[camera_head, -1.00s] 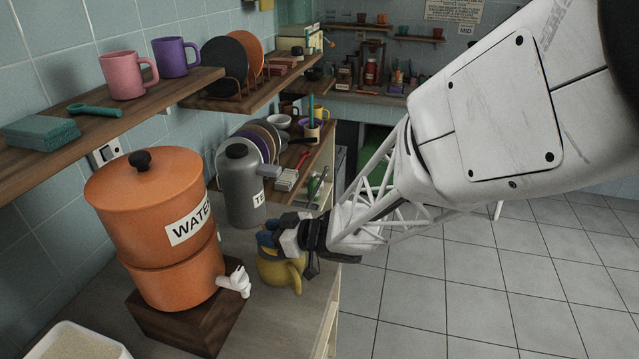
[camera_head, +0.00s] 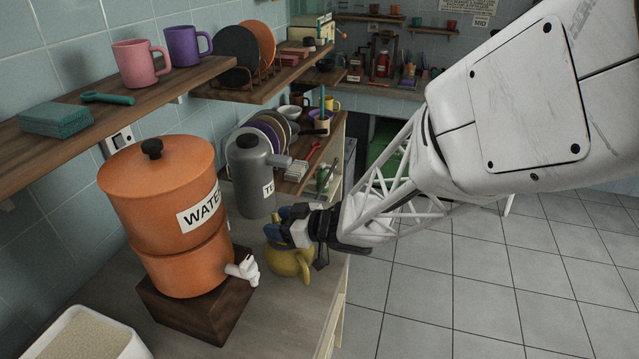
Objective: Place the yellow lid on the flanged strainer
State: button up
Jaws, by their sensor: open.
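A yellow vessel with a curved handle (camera_head: 290,262) stands on the counter to the right of the orange water dispenser. My gripper (camera_head: 289,226) is at the top of this vessel, with its dark body to the right and blue-tipped fingers over the vessel's upper part. The gripper is open; whether the fingers touch the vessel cannot be told. The gripper covers the vessel's top, so a separate yellow lid cannot be made out. I cannot identify a flanged strainer in this view.
The orange dispenser (camera_head: 160,205) with a white tap stands on a wooden block (camera_head: 195,305) at left. A grey canister (camera_head: 250,180) stands behind my gripper. A white tub (camera_head: 85,335) is at the front left. A shelf (camera_head: 60,150) overhangs the counter. Tiled floor lies right.

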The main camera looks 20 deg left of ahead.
jog(key=v, duration=1.1)
jog(key=shift+d, duration=0.35)
jog(key=shift+s+r, duration=0.1)
dwell(0.4)
jog(key=w+d+r+m+t+h, duration=0.2)
jog(key=d+r+m+t+h, duration=0.15)
jog(key=d, duration=0.45)
jog(key=w+d+r+m+t+h, duration=0.2)
jog(key=d+m+t+h, duration=0.15)
jog(key=d, duration=0.35)
jog(key=w+d+r+m+t+h, duration=0.2)
jog(key=d+r+m+h, duration=0.15)
jog(key=d, duration=0.45)
jog(key=s+d+m+g+h, duration=0.2)
jog(key=s+d+m+h, duration=0.25)
jog(key=s+d, duration=0.4)
jog(key=s+d+m+g, duration=0.1)
jog(key=s+d+g, duration=0.2)
jog(key=s, duration=1.1)
jog(key=r+g, duration=0.1)
jog(key=g, duration=0.2)
jog(key=shift+s+m, duration=0.2)
jog(key=shift+m, duration=0.2)
